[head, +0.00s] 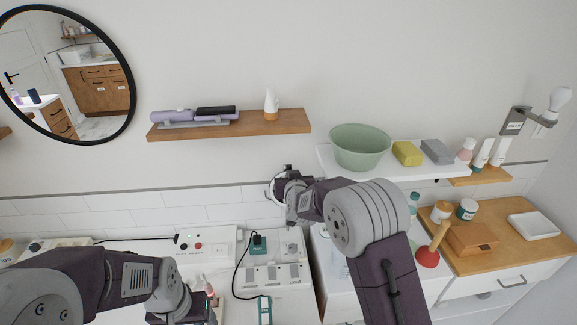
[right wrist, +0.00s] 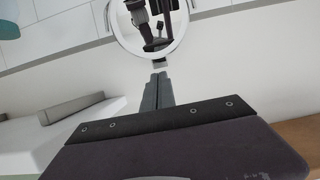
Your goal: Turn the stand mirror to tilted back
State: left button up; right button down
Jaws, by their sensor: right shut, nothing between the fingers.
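The stand mirror is a small round mirror with a pale rim. In the head view only part of its rim (head: 271,190) shows at the left of my right gripper (head: 284,183), which hides the rest. In the right wrist view the mirror (right wrist: 135,42) faces me, and its glass reflects my gripper. My right gripper (right wrist: 158,80) is shut and empty, its fingertips just below the mirror's lower rim. I cannot tell whether they touch it. My left gripper (head: 207,306) is low in the head view, over the counter; its fingers are too unclear to read.
A wooden shelf (head: 230,124) is on the wall above. A white shelf (head: 420,170) with a green bowl (head: 360,146) is right of my right gripper. A red plunger (head: 428,257) stands at right.

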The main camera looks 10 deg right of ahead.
aim_at(288, 166)
jog(key=p+x, duration=0.2)
jog(key=x, duration=0.3)
jog(key=shift+w, duration=0.45)
jog(key=shift+w+f+p, duration=0.3)
jog(key=shift+w+p, duration=0.05)
jog(key=shift+w, duration=0.25)
jog(key=shift+s, duration=0.1)
